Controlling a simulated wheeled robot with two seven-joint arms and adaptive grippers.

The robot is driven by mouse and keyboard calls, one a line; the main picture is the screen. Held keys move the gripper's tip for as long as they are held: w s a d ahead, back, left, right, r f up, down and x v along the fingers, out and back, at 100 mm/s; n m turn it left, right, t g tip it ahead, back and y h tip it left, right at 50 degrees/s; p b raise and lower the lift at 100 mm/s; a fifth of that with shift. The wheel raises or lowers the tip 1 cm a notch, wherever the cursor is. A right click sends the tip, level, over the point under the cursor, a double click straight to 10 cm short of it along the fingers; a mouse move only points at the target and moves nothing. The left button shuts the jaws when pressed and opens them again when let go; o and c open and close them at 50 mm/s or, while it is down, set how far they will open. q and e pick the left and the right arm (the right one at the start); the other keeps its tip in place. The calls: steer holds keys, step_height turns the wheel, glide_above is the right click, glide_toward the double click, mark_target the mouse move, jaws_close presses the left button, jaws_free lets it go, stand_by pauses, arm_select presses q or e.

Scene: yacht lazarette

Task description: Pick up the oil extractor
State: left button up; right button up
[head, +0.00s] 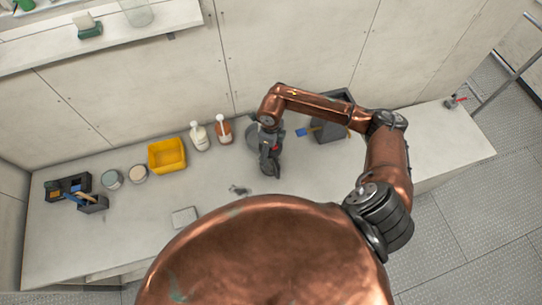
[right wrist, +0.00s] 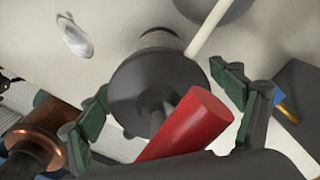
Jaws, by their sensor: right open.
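The oil extractor appears to be the dark grey rounded body (right wrist: 150,85) with a red cylindrical handle (right wrist: 190,128) in the right wrist view. A pale tube (right wrist: 210,28) runs up beside it. My right gripper (right wrist: 168,108) is open, its green-padded fingers on either side of the body and handle. Contact with the fingers cannot be told. In the head view my right gripper (head: 269,165) is low over the bench and hides most of the extractor. My left gripper is not in view.
On the bench (head: 145,225), left of the gripper, stand an orange-brown bottle (head: 224,133), a white bottle (head: 199,140), a yellow bin (head: 167,155), two round tins and a dark organizer (head: 68,186). A dark grey bin (head: 327,122) stands right. The bench's right part is mostly clear.

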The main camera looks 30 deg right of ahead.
steer(key=shift+c, duration=0.6)
steer(key=shift+w+r, duration=0.1)
steer(key=c, duration=2.1)
